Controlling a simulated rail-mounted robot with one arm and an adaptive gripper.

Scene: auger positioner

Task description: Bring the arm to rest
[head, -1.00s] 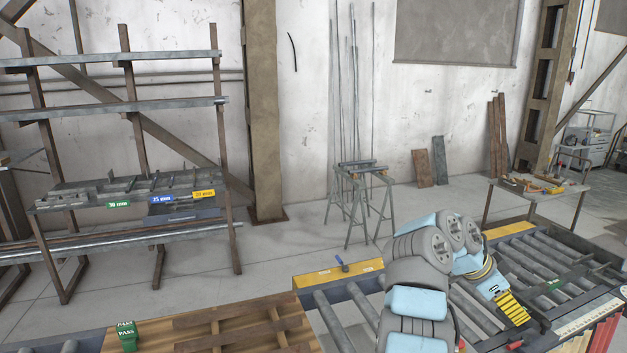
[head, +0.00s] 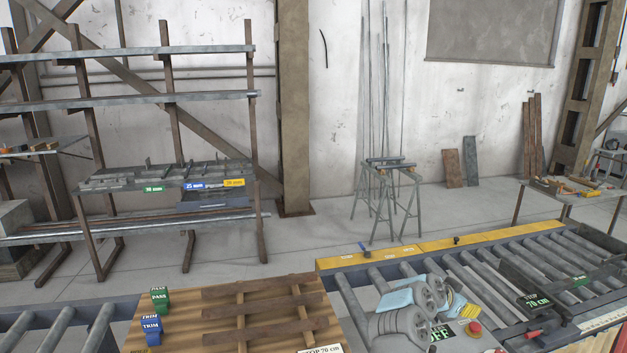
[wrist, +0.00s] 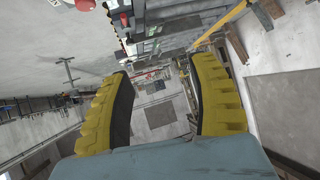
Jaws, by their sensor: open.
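My gripper (wrist: 160,68) is open in the wrist view, its two yellow ribbed fingers wide apart with nothing between them. In the head view my arm is folded low over the roller conveyor (head: 375,275), near the bottom edge. One yellow ribbed finger of my gripper (head: 467,311) shows there beside the arm links. The rest of the gripper is hidden behind them. I cannot tell how far it is above the rollers.
A wooden pallet (head: 265,318) with green and blue labelled blocks is left. A steel rack (head: 165,98) stands behind left, trestles (head: 390,195) behind on open floor.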

